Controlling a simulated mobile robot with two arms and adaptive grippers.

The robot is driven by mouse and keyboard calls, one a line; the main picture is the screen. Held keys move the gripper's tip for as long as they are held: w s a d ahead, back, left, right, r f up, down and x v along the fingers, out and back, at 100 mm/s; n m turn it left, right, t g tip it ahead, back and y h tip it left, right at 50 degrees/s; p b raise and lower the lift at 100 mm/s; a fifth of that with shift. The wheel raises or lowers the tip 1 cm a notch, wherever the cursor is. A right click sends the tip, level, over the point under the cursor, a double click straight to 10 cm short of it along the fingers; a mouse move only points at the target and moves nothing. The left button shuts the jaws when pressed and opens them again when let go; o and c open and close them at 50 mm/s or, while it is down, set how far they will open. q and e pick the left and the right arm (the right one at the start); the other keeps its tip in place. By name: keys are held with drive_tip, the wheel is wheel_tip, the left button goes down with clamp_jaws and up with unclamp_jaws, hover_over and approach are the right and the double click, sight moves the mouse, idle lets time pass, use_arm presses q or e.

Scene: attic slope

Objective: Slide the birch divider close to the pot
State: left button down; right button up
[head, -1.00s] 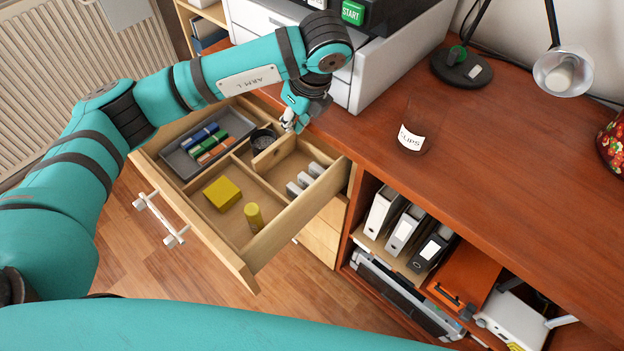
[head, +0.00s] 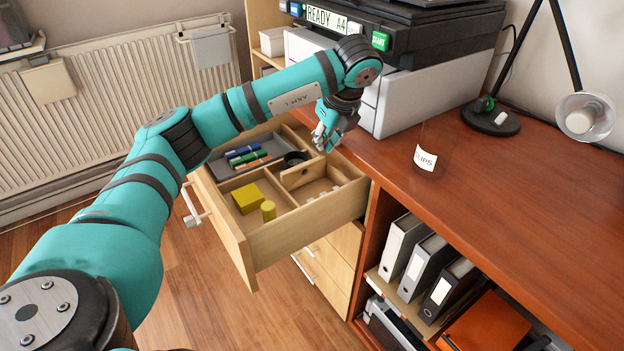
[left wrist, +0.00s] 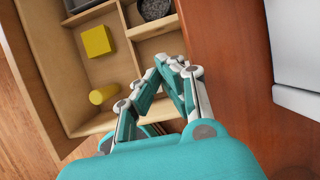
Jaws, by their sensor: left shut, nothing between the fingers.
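The birch divider (head: 296,179) is a short light-wood board standing across a narrow section of the open drawer (head: 290,237). The dark round pot (head: 295,157) stands just behind it, its lower part hidden by the board. Both also show at the top of the left wrist view, the pot (left wrist: 153,9) beside the divider (left wrist: 155,29); I cannot tell whether they touch. My left gripper (head: 323,145) is shut and empty, above the drawer's right side near the divider. Its fingers (left wrist: 172,64) show in the left wrist view. My right gripper is out of view.
A yellow box (head: 248,198) and a yellow cylinder (head: 268,211) lie in the front section. The desk top (head: 470,190) rises right of the drawer, with a clear cup labelled clips (head: 425,160) and a printer (head: 400,40).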

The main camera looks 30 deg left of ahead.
use_arm(q)
drive_tip(key=b, duration=0.1)
approach(304, 174)
drive_tip(key=f, duration=0.6)
drive_tip(key=shift+s, duration=0.2)
drive_tip(key=shift+w+a+f, duration=0.15)
drive_tip(key=shift+a+f, duration=0.05)
drive_tip(key=shift+f, duration=0.3)
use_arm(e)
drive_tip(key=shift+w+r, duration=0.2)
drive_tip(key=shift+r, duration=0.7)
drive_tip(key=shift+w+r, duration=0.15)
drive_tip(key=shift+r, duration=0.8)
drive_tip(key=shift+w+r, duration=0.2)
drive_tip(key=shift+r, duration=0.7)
